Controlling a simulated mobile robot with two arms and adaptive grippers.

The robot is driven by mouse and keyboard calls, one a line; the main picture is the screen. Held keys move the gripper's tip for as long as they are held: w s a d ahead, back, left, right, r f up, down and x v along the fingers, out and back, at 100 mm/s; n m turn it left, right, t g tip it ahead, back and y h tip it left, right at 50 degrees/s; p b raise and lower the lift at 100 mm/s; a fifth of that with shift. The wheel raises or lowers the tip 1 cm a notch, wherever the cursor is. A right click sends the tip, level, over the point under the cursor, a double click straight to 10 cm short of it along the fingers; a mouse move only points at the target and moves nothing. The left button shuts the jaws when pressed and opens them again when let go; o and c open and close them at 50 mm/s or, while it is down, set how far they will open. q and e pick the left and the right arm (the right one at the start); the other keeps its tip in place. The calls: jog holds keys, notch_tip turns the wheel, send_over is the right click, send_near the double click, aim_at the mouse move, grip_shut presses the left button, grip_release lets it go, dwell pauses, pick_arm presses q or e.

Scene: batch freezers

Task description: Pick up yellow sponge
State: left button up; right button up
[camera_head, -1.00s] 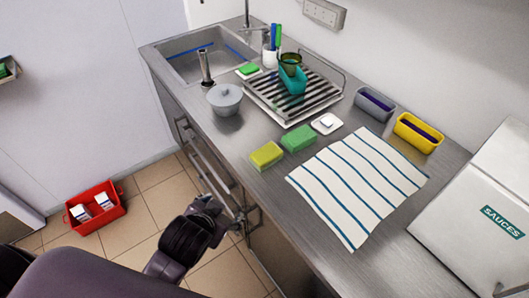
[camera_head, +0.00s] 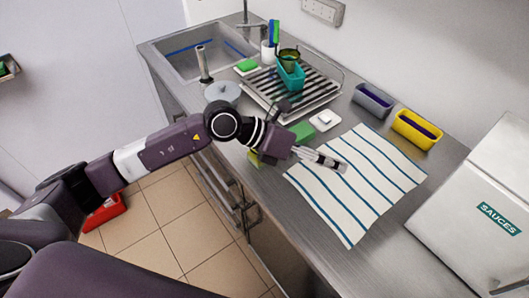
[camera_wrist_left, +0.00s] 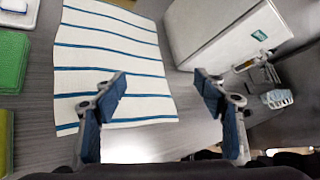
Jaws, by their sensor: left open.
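The yellow sponge (camera_head: 254,158) lies on the steel counter near its front edge, mostly hidden behind my left arm. It also shows, cut off, at the left edge of the left wrist view (camera_wrist_left: 5,142). My left gripper (camera_head: 342,164) is above the striped cloth, to the right of the sponge. In the left wrist view the left gripper (camera_wrist_left: 162,90) is open, with nothing between its fingers. My right gripper is not in view.
A green sponge (camera_head: 302,131) lies beside the yellow one. The striped cloth (camera_head: 352,205) covers counter to the right. Behind are a dish rack (camera_head: 318,92), a grey bin (camera_head: 373,101) and a yellow bin (camera_head: 416,130). A white sauces box (camera_head: 490,205) stands at the right.

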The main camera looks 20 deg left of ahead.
pick_arm(q)
jog(key=w+a+f+y, duration=0.2)
jog(key=a+f+y, duration=0.1)
jog(key=a, duration=0.3)
jog(key=w+a+f+y, duration=0.2)
jog(key=a+f+y, duration=0.1)
jog(key=a, duration=0.3)
jog(key=y, duration=0.3)
send_over(255, 156)
jog(key=shift+s+a+f+m+p, duration=0.15)
jog(key=shift+f, duration=0.2)
jog(key=shift+s+a+f+m+p, duration=0.15)
jog(key=shift+f, duration=0.2)
jog(key=shift+p+x, duration=0.4)
jog(key=shift+x, duration=0.5)
jog(key=p+x, duration=0.2)
jog(key=x, duration=0.2)
jog(key=shift+w, duration=0.1)
jog(key=shift+w+f+p, duration=0.15)
jog(key=shift+f+p, duration=0.15)
jog(key=shift+f, duration=0.2)
jog(key=c, duration=1.1)
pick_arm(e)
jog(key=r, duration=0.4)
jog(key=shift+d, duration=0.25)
pick_arm(q)
jog(key=shift+r, duration=0.15)
